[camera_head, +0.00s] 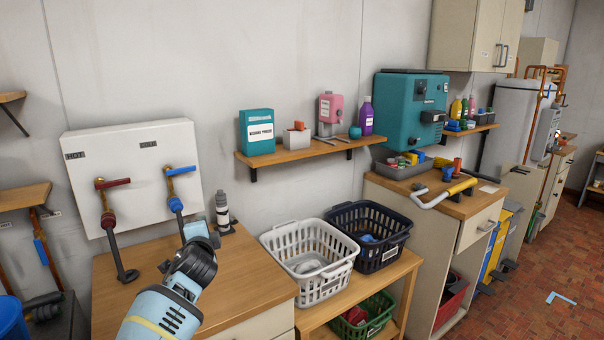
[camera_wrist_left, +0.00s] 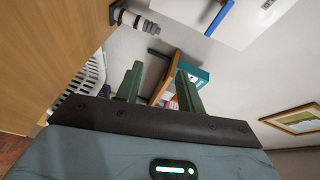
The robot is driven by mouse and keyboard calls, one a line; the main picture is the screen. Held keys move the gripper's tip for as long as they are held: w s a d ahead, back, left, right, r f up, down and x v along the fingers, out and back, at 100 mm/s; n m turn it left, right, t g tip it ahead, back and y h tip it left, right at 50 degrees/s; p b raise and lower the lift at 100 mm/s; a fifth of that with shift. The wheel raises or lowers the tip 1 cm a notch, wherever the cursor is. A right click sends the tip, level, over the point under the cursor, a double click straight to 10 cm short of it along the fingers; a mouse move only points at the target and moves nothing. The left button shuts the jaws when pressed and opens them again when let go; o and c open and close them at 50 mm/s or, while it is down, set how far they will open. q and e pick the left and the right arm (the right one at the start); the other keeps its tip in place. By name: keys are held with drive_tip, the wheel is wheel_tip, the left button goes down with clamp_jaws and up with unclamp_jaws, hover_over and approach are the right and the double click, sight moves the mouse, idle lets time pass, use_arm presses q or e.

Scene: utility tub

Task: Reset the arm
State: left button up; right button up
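My left gripper (camera_head: 200,232) is raised over the wooden counter, in front of the white HOT/COLD panel, at the end of my light-blue arm. Its fingers are hard to make out in the head view. In the left wrist view the two green fingers of my left gripper (camera_wrist_left: 160,78) stand apart with nothing between them; the shelf and box seen there are in the background. My right gripper is in neither view.
The panel (camera_head: 135,150) bears a red-handled tap (camera_head: 112,183) and a blue-handled tap (camera_head: 180,171). A grey-and-white cylinder (camera_head: 222,212) stands on the counter (camera_head: 240,275). A white basket (camera_head: 300,262) and a dark basket (camera_head: 375,225) are to the right. A shelf (camera_head: 310,152) holds a teal box (camera_head: 257,130).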

use_arm(q)
drive_tip(key=s+f+n+g, duration=0.1)
drive_tip(key=s+f, duration=0.2)
drive_tip(key=f, duration=0.1)
drive_tip(key=s+f+n+g, duration=0.1)
drive_tip(key=s+f, duration=0.3)
drive_tip(key=f, duration=0.1)
drive_tip(key=s+d+f+n+g, duration=0.1)
drive_tip(key=s+f, duration=0.3)
drive_tip(key=f, duration=0.1)
drive_tip(key=shift+s+f+g+h, duration=0.2)
drive_tip(key=shift+s+g+h, duration=0.05)
drive_tip(key=shift+g+h, duration=0.05)
drive_tip(key=s+f+n+g+h, duration=0.15)
drive_tip(key=s+f, duration=0.35)
drive_tip(key=s, duration=0.5)
drive_tip(key=s+f+n+g, duration=0.3)
drive_tip(key=s+f, duration=0.1)
drive_tip(key=s, duration=0.6)
drive_tip(key=s+f+n+g, duration=0.2)
drive_tip(key=s+f, duration=0.3)
drive_tip(key=s, duration=0.5)
drive_tip(key=s+d+r+n+g+h, duration=0.1)
drive_tip(key=s+r+n+g+h, duration=0.2)
drive_tip(key=s, duration=1.6)
drive_tip(key=w+d+f+t, duration=0.2)
drive_tip(key=w+f+t, duration=0.4)
drive_tip(key=f, duration=0.4)
drive_tip(key=shift+d+m, duration=0.35)
drive_tip(key=shift+d, duration=0.05)
